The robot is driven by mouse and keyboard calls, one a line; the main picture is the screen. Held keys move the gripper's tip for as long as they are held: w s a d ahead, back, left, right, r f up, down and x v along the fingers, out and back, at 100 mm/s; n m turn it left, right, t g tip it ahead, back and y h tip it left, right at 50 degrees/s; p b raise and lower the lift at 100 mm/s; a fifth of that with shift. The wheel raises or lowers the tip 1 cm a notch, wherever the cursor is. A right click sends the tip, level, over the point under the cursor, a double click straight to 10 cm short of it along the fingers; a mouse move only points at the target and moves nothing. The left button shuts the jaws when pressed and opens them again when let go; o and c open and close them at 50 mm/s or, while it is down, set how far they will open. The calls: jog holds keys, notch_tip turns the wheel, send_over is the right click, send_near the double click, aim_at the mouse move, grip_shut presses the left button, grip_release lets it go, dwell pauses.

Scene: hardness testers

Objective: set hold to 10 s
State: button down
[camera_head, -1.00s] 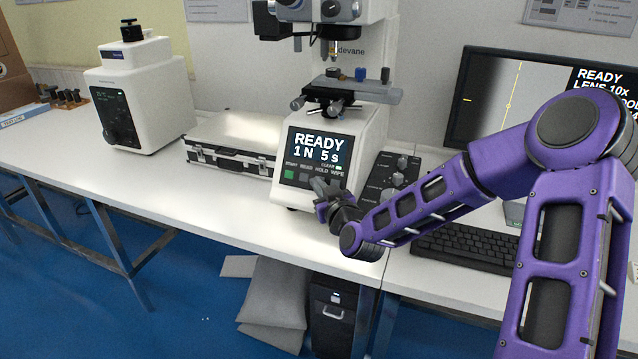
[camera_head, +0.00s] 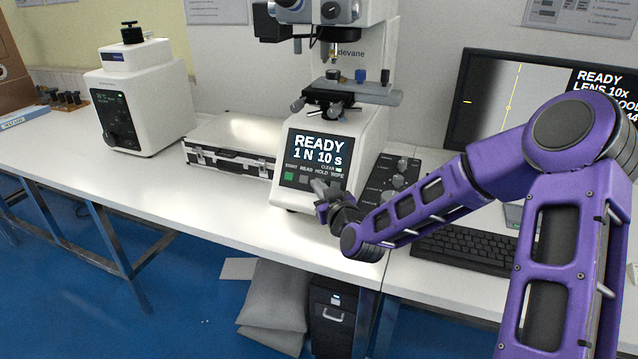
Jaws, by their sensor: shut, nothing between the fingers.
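The white hardness tester (camera_head: 352,140) stands on the bench in the middle of the head view. Its dark front panel (camera_head: 318,147) reads "READY 1 N 10 s". Below the text is a row of small buttons with a green button (camera_head: 289,176) at the left and the labels READ, HOLD and WIPE further right. My gripper (camera_head: 316,184) is shut and empty, its tips at the lower part of the panel, just below the HOLD label. The tips cover part of the button row. I cannot tell whether they touch a button.
A silver case (camera_head: 232,142) lies left of the tester, and a second white machine (camera_head: 140,98) stands farther left. A knobbed control box (camera_head: 392,178), a keyboard (camera_head: 465,248) and a monitor (camera_head: 490,100) are to the right. The front left bench top is clear.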

jog(key=shift+s, duration=0.1)
jog(key=shift+s+a+r, duration=0.2)
jog(key=shift+s+r, duration=0.2)
jog(key=shift+s, duration=0.1)
jog(key=shift+s+a+r+p, duration=0.25)
jog(key=shift+s+r, duration=0.15)
jog(key=shift+s, duration=0.3)
jog(key=shift+s+a+r+p, duration=0.2)
jog(key=shift+s+r+p, duration=0.1)
jog(key=shift+s+r, duration=0.25)
jog(key=shift+s+a+r+p, duration=0.25)
jog(key=shift+s+r, duration=0.05)
jog(key=shift+s, duration=0.5)
